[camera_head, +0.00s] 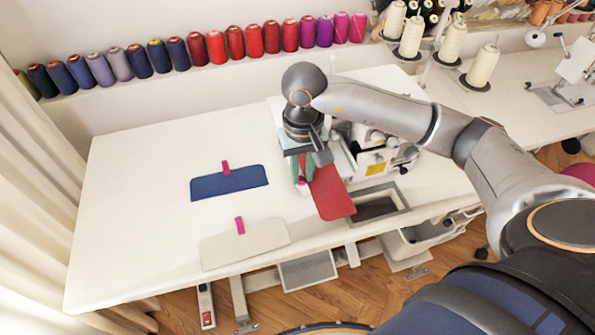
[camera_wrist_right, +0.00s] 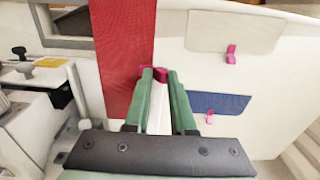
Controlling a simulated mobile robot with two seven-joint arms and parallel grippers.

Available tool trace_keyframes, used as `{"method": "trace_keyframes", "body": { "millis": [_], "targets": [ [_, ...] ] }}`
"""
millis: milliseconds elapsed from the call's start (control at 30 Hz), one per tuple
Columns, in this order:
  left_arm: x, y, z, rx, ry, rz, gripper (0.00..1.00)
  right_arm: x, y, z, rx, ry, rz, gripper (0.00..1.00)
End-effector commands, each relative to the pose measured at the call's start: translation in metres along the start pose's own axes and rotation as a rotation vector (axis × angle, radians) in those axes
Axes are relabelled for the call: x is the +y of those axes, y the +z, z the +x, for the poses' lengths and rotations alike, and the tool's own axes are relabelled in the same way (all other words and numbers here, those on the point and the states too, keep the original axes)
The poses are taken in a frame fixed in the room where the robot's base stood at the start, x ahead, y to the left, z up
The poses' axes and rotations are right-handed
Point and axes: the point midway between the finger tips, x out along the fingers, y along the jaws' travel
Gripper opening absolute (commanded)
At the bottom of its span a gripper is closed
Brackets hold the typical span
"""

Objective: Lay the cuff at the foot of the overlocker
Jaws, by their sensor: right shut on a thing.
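A red cuff (camera_head: 331,193) is beside the white overlocker (camera_head: 376,160), on its left side. My right gripper (camera_head: 304,172) points down at the cuff's far end. In the right wrist view, its green fingers (camera_wrist_right: 154,76) are shut on a magenta clip (camera_wrist_right: 160,72) at the end of the red cuff (camera_wrist_right: 122,45). The overlocker (camera_wrist_right: 38,98) shows at the left of that view. I cannot tell whether the cuff touches the table. My left gripper is not in view.
A blue cuff (camera_head: 228,184) and an off-white cuff (camera_head: 245,245), each with a magenta clip, lie on the white table (camera_head: 130,200) to the left. A recessed opening (camera_head: 377,208) is right of the red cuff. Thread spools (camera_head: 215,48) line the back ledge.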

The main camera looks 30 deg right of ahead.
Motion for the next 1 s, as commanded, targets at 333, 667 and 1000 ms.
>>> {"method": "trace_keyframes", "body": {
  "millis": [333,667,1000],
  "targets": [
    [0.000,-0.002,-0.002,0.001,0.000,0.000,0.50,0.025,-0.011,0.001,-0.001,0.001,0.002,0.00],
    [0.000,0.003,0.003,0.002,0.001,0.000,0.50,0.033,-0.014,0.003,0.001,0.001,-0.001,0.00],
    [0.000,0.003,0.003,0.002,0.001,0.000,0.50,0.033,-0.014,0.002,0.000,0.000,-0.001,0.00]
  ]
}}
